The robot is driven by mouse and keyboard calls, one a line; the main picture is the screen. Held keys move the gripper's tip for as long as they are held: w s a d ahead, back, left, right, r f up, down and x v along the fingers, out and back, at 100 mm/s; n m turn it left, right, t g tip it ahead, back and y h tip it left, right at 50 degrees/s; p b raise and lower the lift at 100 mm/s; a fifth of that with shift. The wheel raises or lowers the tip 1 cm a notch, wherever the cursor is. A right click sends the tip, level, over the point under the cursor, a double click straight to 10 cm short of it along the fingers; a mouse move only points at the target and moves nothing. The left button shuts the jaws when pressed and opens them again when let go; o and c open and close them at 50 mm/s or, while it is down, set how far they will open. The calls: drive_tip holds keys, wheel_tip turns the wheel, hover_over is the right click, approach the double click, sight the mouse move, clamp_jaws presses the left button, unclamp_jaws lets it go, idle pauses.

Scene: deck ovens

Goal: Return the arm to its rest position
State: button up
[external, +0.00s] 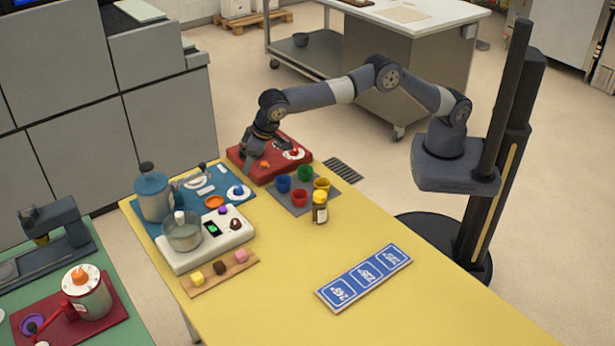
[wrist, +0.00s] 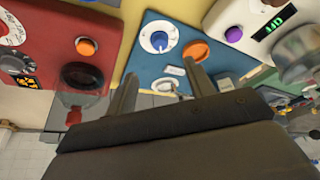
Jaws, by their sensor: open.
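My arm reaches left across the far end of the yellow table (external: 410,308) from its column at the right. My gripper (external: 250,160) points down by the left part of a red panel (external: 270,176). In the wrist view my gripper (wrist: 160,82) has its two fingers apart, with nothing between them. A blue panel (wrist: 145,67) with a white-ringed blue knob (wrist: 159,42) and an orange disc (wrist: 195,51) lies beyond the fingers. The red panel with its orange button (wrist: 86,46) is at the left. Whether the gripper touches the red panel, I cannot tell.
A grey mat (external: 299,207) with several coloured cups and a small bottle (external: 320,208) stand below the arm. A white scale (external: 213,248) with a metal bowl (external: 183,234) is at the left. A blue sign (external: 364,277) lies at the front; bare table surrounds it.

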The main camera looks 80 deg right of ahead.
sight(239, 188)
drive_tip(key=shift+f, duration=0.1)
drive_tip(key=p+x, duration=0.1)
drive_tip(key=x, duration=0.9)
drive_tip(key=shift+w+f+p, duration=0.15)
drive_tip(key=shift+f+p, duration=0.15)
drive_tip(key=shift+f, duration=0.05)
drive_tip(key=shift+r, duration=0.15)
